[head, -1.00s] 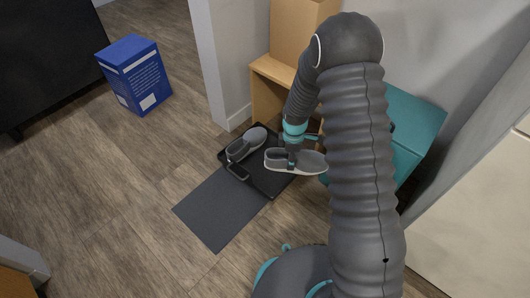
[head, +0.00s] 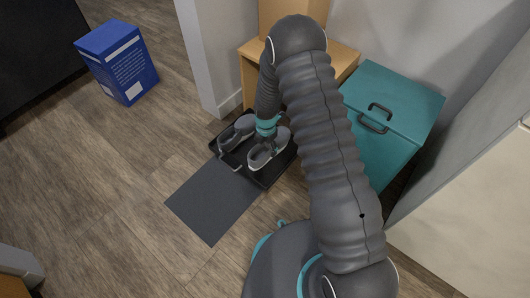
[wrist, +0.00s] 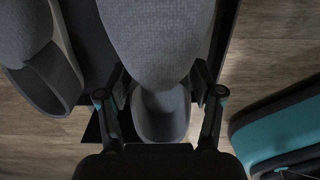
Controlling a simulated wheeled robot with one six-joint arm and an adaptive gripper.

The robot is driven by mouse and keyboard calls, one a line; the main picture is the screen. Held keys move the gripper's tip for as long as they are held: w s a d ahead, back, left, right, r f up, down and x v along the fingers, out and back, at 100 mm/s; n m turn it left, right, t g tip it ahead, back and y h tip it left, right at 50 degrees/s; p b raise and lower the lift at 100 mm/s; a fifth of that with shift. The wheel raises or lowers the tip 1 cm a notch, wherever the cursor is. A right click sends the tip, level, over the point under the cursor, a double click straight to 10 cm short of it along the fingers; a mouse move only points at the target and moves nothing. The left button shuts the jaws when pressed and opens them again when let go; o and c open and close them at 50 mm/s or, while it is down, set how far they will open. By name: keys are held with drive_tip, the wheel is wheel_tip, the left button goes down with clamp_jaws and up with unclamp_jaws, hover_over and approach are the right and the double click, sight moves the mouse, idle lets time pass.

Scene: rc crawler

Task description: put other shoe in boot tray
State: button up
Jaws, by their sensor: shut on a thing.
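My gripper (head: 270,143) is shut on a grey shoe (head: 259,158) with a pale sole, at the black boot tray (head: 272,178). The held shoe is over or in the tray's right part; I cannot tell whether it touches the tray floor. The other grey shoe (head: 238,132) lies in the tray's left part, beside the held one. In the wrist view the held shoe (wrist: 160,40) fills the middle between my fingers (wrist: 160,105), and the other shoe (wrist: 40,60) shows at the left.
A dark grey mat (head: 212,202) lies in front of the tray. A teal lidded box (head: 393,105) stands to the right, a wooden shelf unit (head: 250,75) behind, and a blue box (head: 118,62) at the far left.

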sight(266, 152)
drive_tip(key=shift+f, duration=2.15)
drive_tip(key=shift+f+b, duration=0.1)
drive_tip(key=shift+b, duration=0.2)
drive_tip(key=o, duration=1.3)
